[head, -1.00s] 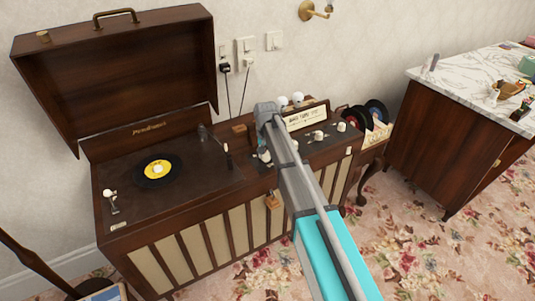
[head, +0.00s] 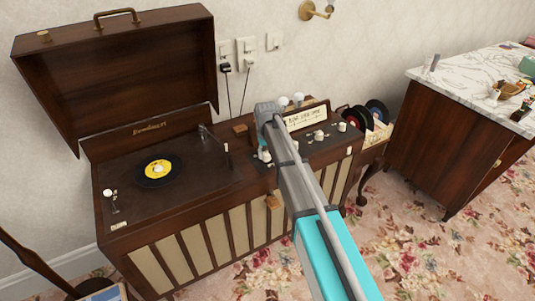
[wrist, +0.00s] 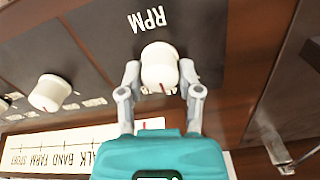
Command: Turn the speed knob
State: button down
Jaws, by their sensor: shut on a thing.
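The speed knob (wrist: 159,66) is a white round knob below the letters "RPM" on the dark panel in the wrist view. Its red mark points toward the bottom of that picture. My gripper (wrist: 160,82) is shut on this knob, one grey finger on each side. In the head view my gripper (head: 265,150) is over the control panel, right of the turntable, and my own arm hides much of it. The record player (head: 180,225) is a brown wooden cabinet with its lid (head: 125,80) raised.
Another white knob (wrist: 49,93) stands left of the held one in the wrist view. A black record (head: 158,170) with a yellow label lies on the turntable, near the tonearm (head: 215,140). A marble-topped cabinet (head: 470,85) stands at right, with floral carpet between.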

jog(key=shift+c, duration=1.4)
grip_release()
jog(key=shift+r, duration=0.15)
